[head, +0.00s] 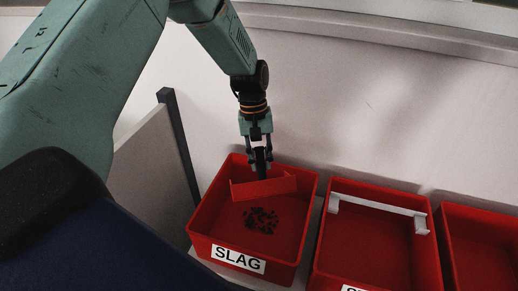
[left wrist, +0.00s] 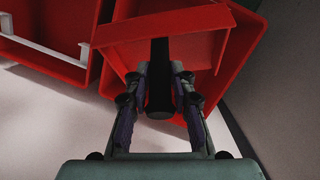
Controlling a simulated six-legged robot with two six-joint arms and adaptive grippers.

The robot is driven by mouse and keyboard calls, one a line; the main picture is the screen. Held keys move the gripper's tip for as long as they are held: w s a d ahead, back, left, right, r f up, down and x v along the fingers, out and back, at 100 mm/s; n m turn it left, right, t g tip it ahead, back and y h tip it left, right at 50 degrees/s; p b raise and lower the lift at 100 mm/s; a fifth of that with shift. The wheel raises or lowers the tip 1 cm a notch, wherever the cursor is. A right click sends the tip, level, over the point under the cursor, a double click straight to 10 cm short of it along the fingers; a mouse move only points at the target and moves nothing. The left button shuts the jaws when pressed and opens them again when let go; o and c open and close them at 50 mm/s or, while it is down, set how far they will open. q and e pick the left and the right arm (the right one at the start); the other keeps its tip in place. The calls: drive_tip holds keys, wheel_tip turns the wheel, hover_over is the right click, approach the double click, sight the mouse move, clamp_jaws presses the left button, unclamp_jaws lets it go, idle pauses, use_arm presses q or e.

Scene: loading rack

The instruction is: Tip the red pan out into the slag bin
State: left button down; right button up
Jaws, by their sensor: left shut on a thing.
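My left gripper (head: 260,158) is shut on the dark handle of the red pan (head: 264,187), above the back part of the slag bin (head: 283,245). The pan is tilted and shows as a narrow red strip in the head view. A scatter of dark bits (head: 261,221) lies on the bin floor below it. In the left wrist view, the fingers (left wrist: 159,85) sit on either side of the black handle (left wrist: 159,95). The pan (left wrist: 170,27) lies beyond it, over the red bin. The pan's inside is hidden in the head view. My right gripper is not in view.
A second red bin (head: 325,255) with a white bar (head: 375,205) across its back stands close to the right. A third red bin (head: 487,235) is beyond it. A grey panel with a dark post (head: 177,140) stands left of the slag bin. A pale wall rises behind.

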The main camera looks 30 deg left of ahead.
sight(266, 188)
use_arm(q)
drive_tip(key=shift+s+d+r+t+y+p, duration=0.3)
drive_tip(key=shift+s+d, duration=0.25)
drive_tip(key=shift+s+d+f+t+y+p, duration=0.45)
drive_tip(key=shift+s+t+y+p, duration=0.2)
drive_tip(key=shift+p, duration=0.55)
drive_tip(key=shift+s+d+f+t+p, duration=0.1)
drive_tip(key=shift+s+d+t+p, duration=0.2)
drive_tip(key=shift+p, duration=0.4)
drive_tip(key=b, duration=0.3)
drive_tip(key=shift+d+f+y, duration=0.25)
drive_tip(key=shift+f+y, duration=0.1)
drive_tip(key=shift+f, duration=0.05)
drive_tip(key=t+b, duration=0.1)
drive_tip(key=b, duration=0.4)
drive_tip(key=s+d+f+y+b, duration=0.1)
drive_tip(key=b, duration=0.4)
drive_tip(key=shift+s+d+t+b, duration=0.2)
drive_tip(key=shift+s+t+b, duration=0.05)
drive_tip(key=shift+t+b, duration=0.1)
drive_tip(key=shift+s+d+t+y+b, duration=0.3)
drive_tip(key=shift+s+d+y+b, duration=0.15)
drive_tip(key=shift+b, duration=0.75)
drive_tip(key=shift+a, duration=0.1)
